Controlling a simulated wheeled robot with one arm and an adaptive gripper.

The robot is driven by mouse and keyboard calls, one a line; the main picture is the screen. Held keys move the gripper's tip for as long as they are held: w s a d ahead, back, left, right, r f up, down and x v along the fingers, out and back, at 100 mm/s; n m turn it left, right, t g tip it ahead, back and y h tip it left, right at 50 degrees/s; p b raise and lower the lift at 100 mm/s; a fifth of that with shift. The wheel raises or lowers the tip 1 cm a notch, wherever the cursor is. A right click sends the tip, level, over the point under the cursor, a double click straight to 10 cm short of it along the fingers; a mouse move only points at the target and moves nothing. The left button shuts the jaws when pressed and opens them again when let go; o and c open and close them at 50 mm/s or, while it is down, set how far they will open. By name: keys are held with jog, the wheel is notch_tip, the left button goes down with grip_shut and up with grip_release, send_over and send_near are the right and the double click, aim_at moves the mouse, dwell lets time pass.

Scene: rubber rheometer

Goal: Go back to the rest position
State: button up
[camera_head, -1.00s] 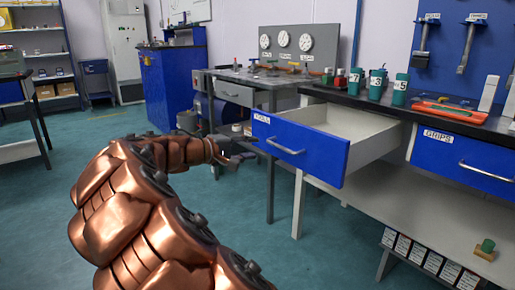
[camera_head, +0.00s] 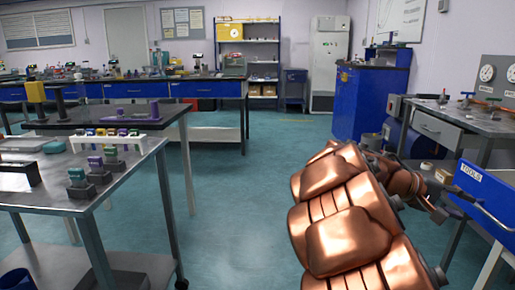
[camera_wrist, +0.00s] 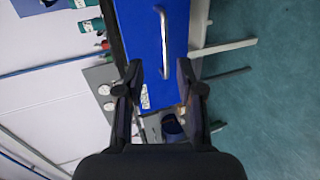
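My gripper (camera_wrist: 158,75) is open and empty in the wrist view, its two dark fingers apart. In the head view my copper arm reaches towards the right. The drawer front (camera_head: 490,195) is cut off by the right edge there, and my gripper's end is close beside it. I cannot tell the exact gap.
A grey table with small coloured parts (camera_head: 100,205) stands at the left. Blue benches (camera_head: 215,90) line the back. A blue cabinet (camera_head: 368,100) and a metal table (camera_head: 440,130) stand at the right. The teal floor (camera_head: 245,200) is clear in the middle.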

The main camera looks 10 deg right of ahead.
jog(key=s+a+r+n+y+p, duration=0.1)
jog(key=s+a+r+y+p, duration=0.3)
jog(key=a+p, duration=0.7)
jog(key=s+a+r+n+t+y+p, duration=0.1)
jog(key=s+a+r+y+p, duration=0.4)
jog(key=s+a+r+p, duration=0.4)
jog(key=s+a+r+y+p, duration=0.4)
jog(key=s+a+p, duration=0.5)
jog(key=a+p, duration=0.5)
notch_tip(320, 180, up, 2)
jog(key=shift+s+a+r+n+y+p, duration=0.2)
jog(key=shift+s+n+y+p, duration=0.2)
jog(key=shift+p, duration=0.85)
jog(key=shift+d, duration=0.2)
